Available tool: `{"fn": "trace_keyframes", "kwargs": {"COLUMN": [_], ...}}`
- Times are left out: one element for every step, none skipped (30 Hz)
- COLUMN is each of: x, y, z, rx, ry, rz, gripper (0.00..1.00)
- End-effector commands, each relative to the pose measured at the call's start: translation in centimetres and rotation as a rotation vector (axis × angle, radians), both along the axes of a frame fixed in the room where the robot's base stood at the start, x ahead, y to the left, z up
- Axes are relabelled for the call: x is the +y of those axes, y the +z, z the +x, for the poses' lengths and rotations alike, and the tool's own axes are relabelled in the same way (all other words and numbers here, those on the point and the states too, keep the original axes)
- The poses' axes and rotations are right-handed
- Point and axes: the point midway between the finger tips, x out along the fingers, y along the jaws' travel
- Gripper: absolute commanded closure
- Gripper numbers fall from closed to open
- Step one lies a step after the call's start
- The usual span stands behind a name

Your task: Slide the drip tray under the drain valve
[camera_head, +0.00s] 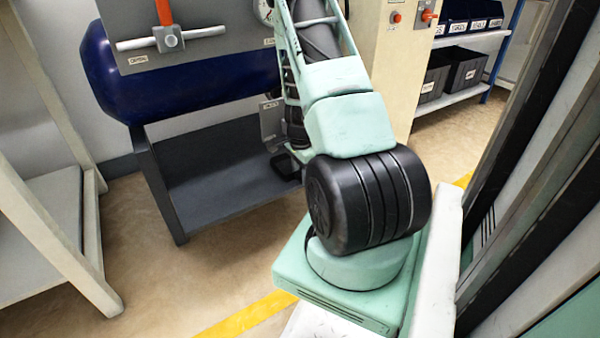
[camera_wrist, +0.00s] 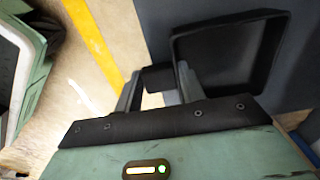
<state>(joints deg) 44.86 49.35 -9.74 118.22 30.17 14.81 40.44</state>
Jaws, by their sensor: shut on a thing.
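The drip tray (camera_wrist: 228,58) is a shallow black square tray with a raised rim, and it looks empty in the wrist view. My gripper (camera_wrist: 158,82) is shut on a small black tab at the tray's near left edge. In the head view the tray (camera_head: 287,168) is a small dark shape over the stand's low shelf, mostly hidden by my arm. I cannot tell whether it touches the shelf. A red lever (camera_head: 167,22) on a white pipe shows on the grey panel. No drain valve is clearly visible below the tank; my arm covers part of that area.
A blue tank (camera_head: 205,98) lies above the dark grey stand (camera_head: 205,172), whose low shelf has bare room left of my gripper. A beige cabinet (camera_head: 398,60) stands to the right. A pale rack (camera_head: 50,230) stands at the left. Open floor lies in front.

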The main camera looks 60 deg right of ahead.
Motion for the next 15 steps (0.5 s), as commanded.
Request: {"fn": "trace_keyframes", "kwargs": {"x": [-0.09,-0.13,-0.18,-0.21,-0.22,-0.24,-0.24,-0.24,-0.24,-0.24,-0.24,-0.24,-0.24,-0.23,-0.23], "y": [0.08,0.07,0.05,0.04,0.02,0.01,0.00,-0.01,-0.01,-0.01,-0.01,-0.01,-0.01,-0.01,-0.01], "z": [0.04,0.05,0.07,0.07,0.08,0.09,0.09,0.09,0.09,0.09,0.09,0.09,0.09,0.09,0.09], "rx": [0.000,0.000,0.000,0.000,0.000,0.000,0.000,-0.001,-0.001,-0.001,-0.001,-0.001,-0.001,-0.001,-0.001], "ry": [0.001,0.001,0.002,0.002,0.002,0.003,0.003,0.003,0.003,0.003,0.003,0.003,0.003,0.003,0.003], "rz": [0.000,0.000,0.000,0.000,0.000,0.000,0.000,-0.001,-0.001,-0.001,-0.001,-0.001,-0.001,-0.001,-0.001], "gripper": [0.85,0.85,0.85,0.85,0.85,0.85,0.85,0.85,0.85,0.85,0.85,0.85,0.58,0.49,0.38]}}
